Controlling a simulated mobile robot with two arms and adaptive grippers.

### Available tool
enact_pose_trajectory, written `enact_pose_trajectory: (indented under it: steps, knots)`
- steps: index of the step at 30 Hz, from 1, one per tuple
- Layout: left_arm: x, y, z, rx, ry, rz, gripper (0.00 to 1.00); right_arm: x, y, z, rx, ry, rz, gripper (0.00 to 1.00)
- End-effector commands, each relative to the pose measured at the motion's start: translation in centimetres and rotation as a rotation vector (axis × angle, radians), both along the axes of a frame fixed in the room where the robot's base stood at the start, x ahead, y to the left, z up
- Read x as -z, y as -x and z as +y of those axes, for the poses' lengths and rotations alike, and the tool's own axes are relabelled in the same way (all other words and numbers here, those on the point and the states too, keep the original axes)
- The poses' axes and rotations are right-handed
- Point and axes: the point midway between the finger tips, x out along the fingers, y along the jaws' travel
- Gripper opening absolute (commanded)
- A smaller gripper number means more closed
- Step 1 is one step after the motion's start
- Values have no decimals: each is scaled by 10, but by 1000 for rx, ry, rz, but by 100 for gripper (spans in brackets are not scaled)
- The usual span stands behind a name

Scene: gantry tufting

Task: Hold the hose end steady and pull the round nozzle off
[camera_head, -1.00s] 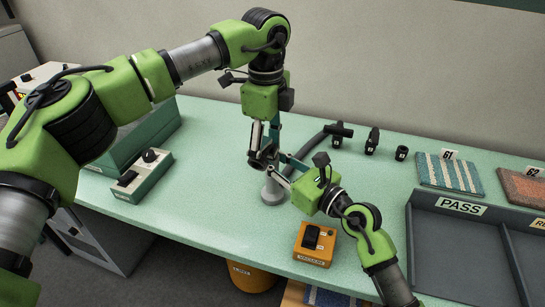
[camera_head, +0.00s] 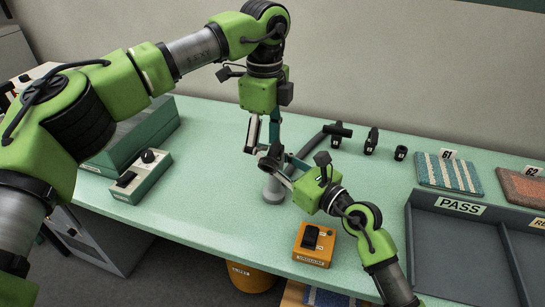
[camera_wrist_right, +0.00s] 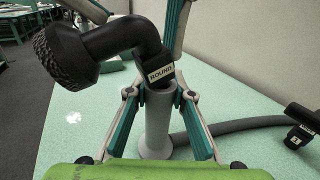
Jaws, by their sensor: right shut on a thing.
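The round nozzle (camera_wrist_right: 70,55) is a black elbow with a bristled round head and a ROUND label. It sits tilted at the mouth of the grey upright hose end (camera_wrist_right: 157,122); I cannot tell how far its neck is inside. The nozzle also shows dark in the head view (camera_head: 270,158). My right gripper (camera_head: 283,166) has its fingers on both sides of the hose end and is shut on it. My left gripper (camera_head: 263,140) hangs above with its fingers spread, close to the nozzle; it looks open and not gripping.
A dark hose (camera_wrist_right: 235,125) runs behind the hose end. Black nozzles (camera_head: 371,141) stand at the back. An orange vacuum switch box (camera_head: 315,244) is in front, a grey-green control box (camera_head: 143,176) at left, and a PASS tray (camera_head: 425,235) at right.

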Motion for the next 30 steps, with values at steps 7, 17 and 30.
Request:
enact_pose_trajectory:
  steps: [7, 17, 30]
  knots:
    - [-55, -1, -1, -1, 0, -2, 56, 1, 1, 2, -4, -1, 2, 0]
    - [-97, 0, -1, 2, -1, 2, 56, 0, 1, 2, -5, -1, 1, 0]
    - [-99, 0, -1, 2, -1, 3, 53, 0, 2, 2, -5, -1, 1, 0]
